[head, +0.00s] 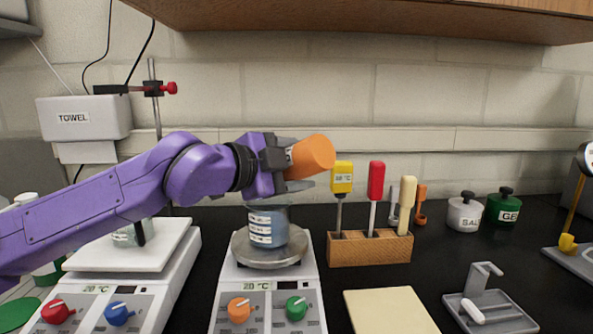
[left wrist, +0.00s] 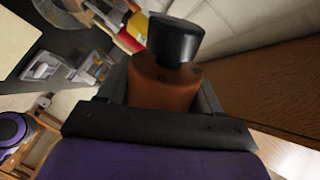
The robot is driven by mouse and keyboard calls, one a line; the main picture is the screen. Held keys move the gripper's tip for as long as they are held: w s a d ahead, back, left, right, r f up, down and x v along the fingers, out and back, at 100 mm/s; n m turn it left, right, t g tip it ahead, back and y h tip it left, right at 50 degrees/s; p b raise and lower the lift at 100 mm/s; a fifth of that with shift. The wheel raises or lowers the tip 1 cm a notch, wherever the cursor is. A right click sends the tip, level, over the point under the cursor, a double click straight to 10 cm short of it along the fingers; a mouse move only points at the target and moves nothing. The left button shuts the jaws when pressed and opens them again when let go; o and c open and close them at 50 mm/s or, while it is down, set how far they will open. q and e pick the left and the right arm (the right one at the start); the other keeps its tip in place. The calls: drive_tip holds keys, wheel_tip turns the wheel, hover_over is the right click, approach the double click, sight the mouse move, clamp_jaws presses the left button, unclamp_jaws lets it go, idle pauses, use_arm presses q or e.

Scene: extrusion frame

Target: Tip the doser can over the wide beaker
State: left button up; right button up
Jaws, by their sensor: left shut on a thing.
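My left gripper (head: 287,160) is shut on an orange doser can (head: 313,154). It holds the can tilted, close to sideways, above and slightly right of the wide beaker. In the left wrist view the can (left wrist: 165,85) sits between the fingers, with a black round part (left wrist: 175,40) at its far end. The wide beaker (head: 268,228) is clear with labels and bluish contents. It stands upright on the round plate (head: 268,252) of the middle hotplate. The can is apart from the beaker, and I cannot see anything falling from it. My right gripper is not in view.
A wooden rack (head: 370,250) with several coloured-handled tools stands right of the beaker. Another hotplate (head: 140,245) is at left. A cream pad (head: 390,311) and a grey stand (head: 489,305) lie at front right. Salt (head: 464,214) and green (head: 503,209) jars stand behind. A shelf (head: 380,17) overhangs.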

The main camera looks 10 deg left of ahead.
sight(296, 145)
use_arm(q)
drive_tip(key=shift+a, duration=0.1)
wheel_tip(296, 145, up, 4)
drive_tip(key=m+p, duration=0.2)
drive_tip(key=p, duration=0.1)
drive_tip(key=m+y+p, duration=0.1)
drive_tip(key=m+p, duration=0.2)
drive_tip(key=p, duration=0.1)
drive_tip(key=m+t+y+p, duration=0.1)
drive_tip(key=m+p, duration=0.1)
drive_tip(key=p, duration=0.1)
drive_tip(key=shift+f, duration=0.25)
drive_tip(key=a+r+m+t+p, duration=0.1)
drive_tip(key=m, duration=0.2)
drive_tip(key=w+a+r+m+y, duration=0.1)
drive_tip(key=a+r+m, duration=0.1)
drive_tip(key=m, duration=0.2)
drive_tip(key=w+a+r+m+t+p, duration=0.1)
drive_tip(key=r+m, duration=0.1)
drive_tip(key=m, duration=0.2)
drive_tip(key=shift+w+a+t+y+p, duration=0.2)
drive_tip(key=shift+w+t+y+p, duration=0.05)
drive_tip(key=shift+t+y+p, duration=0.05)
drive_tip(key=shift+w+a+r+m, duration=0.1)
drive_tip(key=shift+a+r+m, duration=0.15)
drive_tip(key=shift+m, duration=0.35)
drive_tip(key=shift+w+a+r+m, duration=0.1)
drive_tip(key=shift+a+m, duration=0.1)
drive_tip(key=shift+m, duration=0.4)
drive_tip(key=shift+f, duration=0.1)
